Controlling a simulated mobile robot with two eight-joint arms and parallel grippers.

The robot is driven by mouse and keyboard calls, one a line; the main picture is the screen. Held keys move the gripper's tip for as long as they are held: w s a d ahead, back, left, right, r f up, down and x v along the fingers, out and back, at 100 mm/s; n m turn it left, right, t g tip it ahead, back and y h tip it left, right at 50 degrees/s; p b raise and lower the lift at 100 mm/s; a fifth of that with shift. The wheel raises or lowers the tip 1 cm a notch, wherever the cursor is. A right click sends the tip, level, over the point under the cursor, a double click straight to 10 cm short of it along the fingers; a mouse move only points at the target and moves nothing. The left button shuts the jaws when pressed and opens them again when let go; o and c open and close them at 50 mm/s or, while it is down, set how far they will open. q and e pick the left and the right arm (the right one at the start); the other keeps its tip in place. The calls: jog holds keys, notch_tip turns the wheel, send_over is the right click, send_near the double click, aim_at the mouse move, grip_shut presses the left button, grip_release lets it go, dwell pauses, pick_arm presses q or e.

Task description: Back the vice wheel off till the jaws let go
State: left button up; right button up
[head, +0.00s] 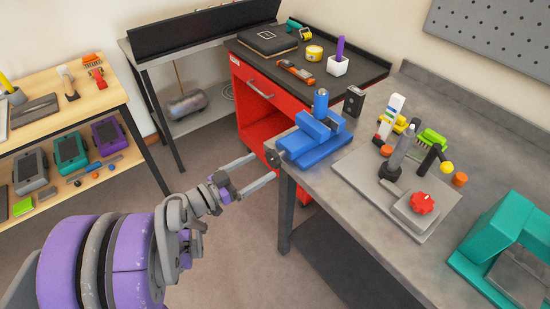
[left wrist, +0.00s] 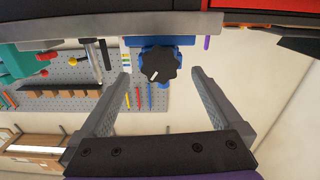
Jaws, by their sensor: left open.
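A blue vice (head: 318,142) sits at the near left corner of the grey workbench. Its dark lobed wheel (head: 272,157) faces my left arm, past the bench edge. In the left wrist view the wheel (left wrist: 159,66) is black with a white mark, and the blue vice body (left wrist: 178,42) is partly hidden behind it. My left gripper (head: 266,165) is open and empty, its fingertips close to the wheel. In the wrist view the wheel appears between the two fingertips (left wrist: 161,74), with a gap on each side. I cannot tell whether the jaws hold anything. My right gripper is not in view.
On the grey workbench (head: 420,95), right of the vice, is a grey plate (head: 360,172) with a red knob (head: 422,203). A teal machine (head: 508,240) stands at far right. A red cabinet (head: 258,110) stands behind the vice. Floor left of the bench is clear.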

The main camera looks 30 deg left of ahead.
aim_at(270, 161)
pick_arm(q)
jog(key=x, duration=0.6)
jog(key=shift+w, duration=0.25)
jog(key=shift+c, duration=0.2)
jog(key=c, duration=1.3)
jog(key=shift+n, duration=0.4)
